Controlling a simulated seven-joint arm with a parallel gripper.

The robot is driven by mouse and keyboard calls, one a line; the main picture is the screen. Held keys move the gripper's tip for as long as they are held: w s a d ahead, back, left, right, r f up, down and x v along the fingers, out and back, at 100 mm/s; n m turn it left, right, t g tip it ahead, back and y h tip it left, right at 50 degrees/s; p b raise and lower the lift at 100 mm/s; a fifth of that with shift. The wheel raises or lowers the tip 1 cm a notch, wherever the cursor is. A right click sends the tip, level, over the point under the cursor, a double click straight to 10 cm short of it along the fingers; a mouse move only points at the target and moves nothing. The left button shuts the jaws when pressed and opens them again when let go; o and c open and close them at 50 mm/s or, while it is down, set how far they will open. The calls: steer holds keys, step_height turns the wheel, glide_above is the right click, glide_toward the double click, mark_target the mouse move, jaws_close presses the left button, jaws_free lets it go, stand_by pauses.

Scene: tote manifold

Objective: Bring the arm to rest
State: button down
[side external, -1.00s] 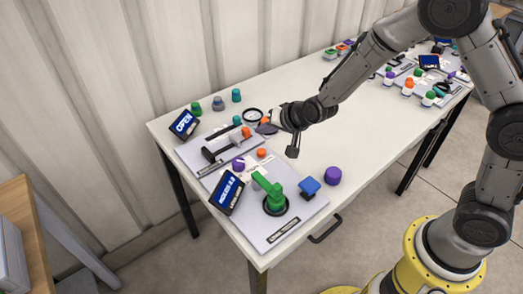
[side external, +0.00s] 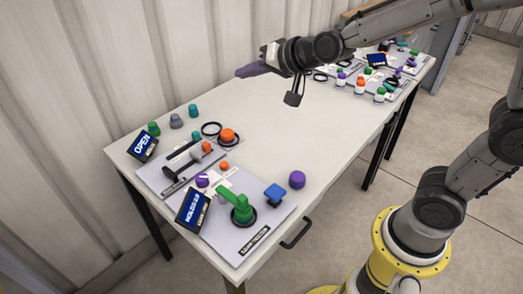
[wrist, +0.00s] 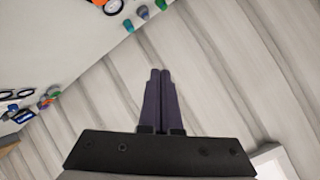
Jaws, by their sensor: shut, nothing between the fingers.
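My gripper (side external: 240,73) is raised above the far side of the white table (side external: 270,120) in the side external view, with its purple fingers pointing left toward the wall. In the wrist view my gripper (wrist: 160,72) has its two fingers together, with nothing between them. It is apart from everything on the table.
The near end of the table holds a panel with a green valve handle (side external: 240,208), a slider panel (side external: 165,178) with an OPEN display (side external: 145,146), and several coloured knobs. More panels (side external: 365,85) stand at the far end. A corrugated wall (side external: 120,50) runs behind.

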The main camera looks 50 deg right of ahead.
steer(key=s+d+r+n, duration=0.2)
steer(key=s+r, duration=0.2)
steer(key=s, duration=0.5)
steer(key=s+d+f+n+g, duration=0.1)
steer(key=s+f+n+g, duration=0.1)
steer(key=s, duration=0.7)
steer(key=s+d+f+n+g, duration=0.1)
steer(key=s+f+n+g, duration=0.2)
steer(key=s, duration=0.7)
step_height(320, 180, down, 2)
steer(key=shift+s+f+g+h, duration=0.2)
steer(key=shift+s+g+h, duration=0.15)
steer(key=shift+g, duration=0.35)
steer(key=shift+w, duration=0.1)
